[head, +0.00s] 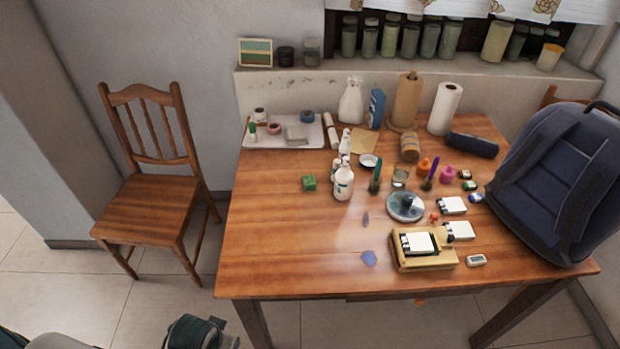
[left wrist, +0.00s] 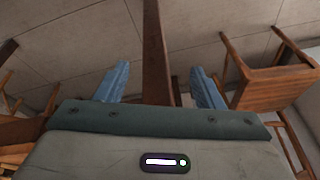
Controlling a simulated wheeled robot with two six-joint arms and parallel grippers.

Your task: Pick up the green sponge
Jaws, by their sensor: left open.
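A small green block, the green sponge (head: 309,183), lies on the wooden table (head: 270,250), left of the white pump bottle. It stands clear of the things around it. My left gripper (left wrist: 160,68) is open in the left wrist view, with its two blue fingers apart and nothing between them. In the head view, a dark green part of my left arm shows at the bottom edge, in front of the table and well below and left of the sponge. The sponge cannot be made out in the left wrist view. My right gripper is out of view.
A white pump bottle (head: 343,184) stands right of the sponge. A white tray (head: 257,140) with small items lies behind it. A dark backpack (head: 550,185) fills the table's right end. A wooden chair (head: 150,200) stands left. The table's front left area is clear.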

